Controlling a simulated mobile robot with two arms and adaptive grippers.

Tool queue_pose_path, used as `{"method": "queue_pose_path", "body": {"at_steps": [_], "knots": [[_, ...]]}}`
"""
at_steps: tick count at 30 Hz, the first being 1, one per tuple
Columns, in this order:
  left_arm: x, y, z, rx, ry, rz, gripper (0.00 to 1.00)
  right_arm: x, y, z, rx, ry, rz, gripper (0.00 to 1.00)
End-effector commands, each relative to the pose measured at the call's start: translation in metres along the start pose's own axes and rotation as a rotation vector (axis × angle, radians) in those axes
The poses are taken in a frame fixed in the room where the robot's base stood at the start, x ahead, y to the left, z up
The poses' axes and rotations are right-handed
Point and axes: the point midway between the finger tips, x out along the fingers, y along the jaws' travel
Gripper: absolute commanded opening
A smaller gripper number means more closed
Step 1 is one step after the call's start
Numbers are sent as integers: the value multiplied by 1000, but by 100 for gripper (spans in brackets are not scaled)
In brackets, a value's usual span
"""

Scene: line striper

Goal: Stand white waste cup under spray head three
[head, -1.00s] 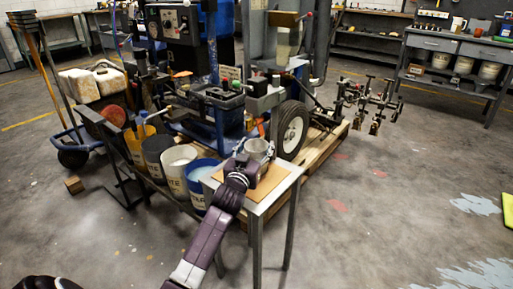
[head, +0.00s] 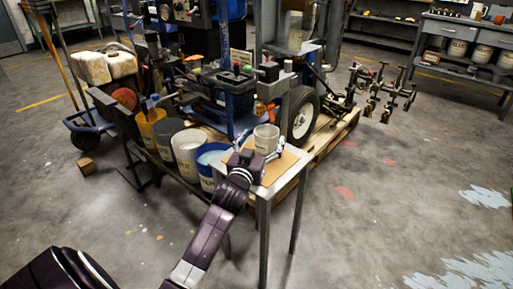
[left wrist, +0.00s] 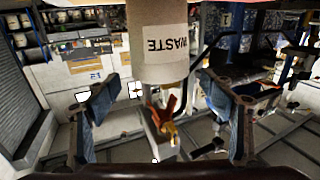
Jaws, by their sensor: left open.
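The white waste cup (head: 266,138) stands upright on the small metal side table (head: 263,190). In the left wrist view the cup (left wrist: 163,50) fills the top middle, its WASTE label upside down. My left gripper (head: 262,151) is at the near side of the cup. Its two fingers (left wrist: 164,103) are spread wide, with nothing gripped; the cup shows beyond and above the gap between them. Several spray heads (head: 385,92) hang on a bar at the right of the striper machine; I cannot tell which is number three. My right gripper is not in view.
Several buckets (head: 188,150) stand left of the side table. The striper's wheel (head: 303,118) and wooden pallet (head: 322,145) lie just behind it. A workbench (head: 465,38) stands at the back right. The floor right of the table is mostly clear.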

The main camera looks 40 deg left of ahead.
Motion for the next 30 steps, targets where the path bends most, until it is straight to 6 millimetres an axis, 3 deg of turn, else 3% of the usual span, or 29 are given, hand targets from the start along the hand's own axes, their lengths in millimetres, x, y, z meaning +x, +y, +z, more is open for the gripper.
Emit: {"method": "queue_pose_path", "body": {"at_steps": [6, 12, 30], "knots": [[-46, 0, -1, -2, -3, -1, 75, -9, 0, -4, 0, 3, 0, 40], [-69, 0, 0, -1, -1, -1, 75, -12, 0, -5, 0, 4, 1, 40], [-74, 0, 0, -1, 0, -1, 75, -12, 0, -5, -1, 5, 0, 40]]}}
